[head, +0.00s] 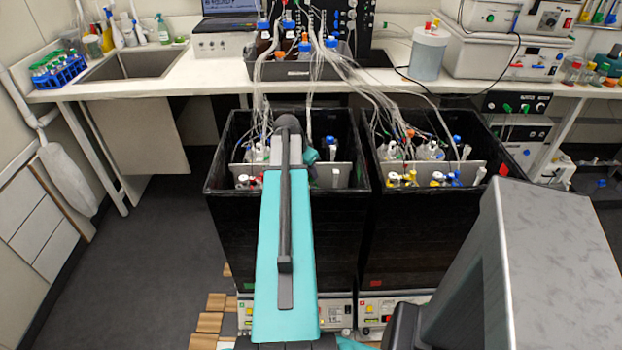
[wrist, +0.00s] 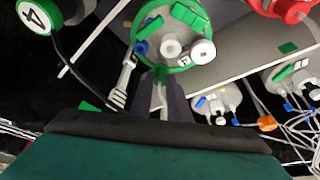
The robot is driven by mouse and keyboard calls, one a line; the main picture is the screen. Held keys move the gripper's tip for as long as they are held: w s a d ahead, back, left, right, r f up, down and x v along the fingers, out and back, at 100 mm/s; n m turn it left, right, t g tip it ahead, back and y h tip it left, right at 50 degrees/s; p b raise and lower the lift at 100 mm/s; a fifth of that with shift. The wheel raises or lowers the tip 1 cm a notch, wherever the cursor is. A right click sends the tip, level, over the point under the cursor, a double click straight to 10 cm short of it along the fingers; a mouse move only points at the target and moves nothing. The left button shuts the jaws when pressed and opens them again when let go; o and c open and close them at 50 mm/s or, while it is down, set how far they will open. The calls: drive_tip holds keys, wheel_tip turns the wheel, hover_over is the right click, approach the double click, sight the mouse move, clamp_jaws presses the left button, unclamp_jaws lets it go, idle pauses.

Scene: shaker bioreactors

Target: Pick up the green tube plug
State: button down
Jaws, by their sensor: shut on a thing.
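In the wrist view my gripper (wrist: 160,78) points down at a bottle cap with a green rim (wrist: 181,63), with its dark fingertips at the cap's near edge. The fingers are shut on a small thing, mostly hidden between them. I take it to be the green tube plug, but its shape cannot be made out. The cap also carries a blue fitting, a pale port and a white port. In the head view my teal arm reaches over the left black shaker box (head: 228,200) and hides most of the gripper and the cap.
Loose tubes (head: 345,80) run from the bench into both boxes. The right black box (head: 420,230) stands beside.

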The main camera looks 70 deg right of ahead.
drive_tip(key=shift+r, duration=0.1)
wheel_tip(320, 180, up, 10)
drive_tip(key=b, duration=0.1)
idle(0.8)
idle(0.5)
